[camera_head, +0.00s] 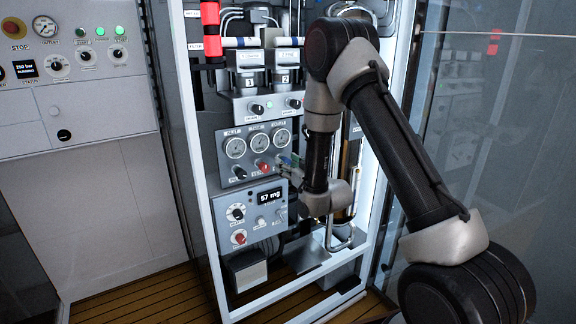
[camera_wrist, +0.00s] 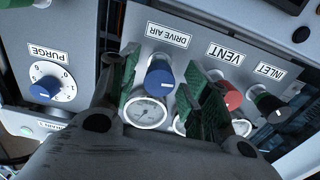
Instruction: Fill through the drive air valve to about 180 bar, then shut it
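The drive air valve is a blue knob (camera_wrist: 159,77) under an upside-down DRIVE AIR label (camera_wrist: 169,35) in the wrist view. My gripper (camera_wrist: 161,86) is open, with one green-padded finger on each side of the knob. Gaps seem to show between pads and knob; I cannot tell whether either touches. A round gauge (camera_wrist: 147,112) shows by the knob, partly covered by my gripper; its reading is too small to make out. In the head view my gripper (camera_head: 288,164) is at the right end of the three-gauge panel (camera_head: 227,181) and hides the blue knob.
A blue PURGE knob (camera_wrist: 44,88) is at the left. Below the gauge panel, a display (camera_head: 269,196) appears to read 57 mg. White cabinet frame posts (camera_head: 203,200) flank the panels.

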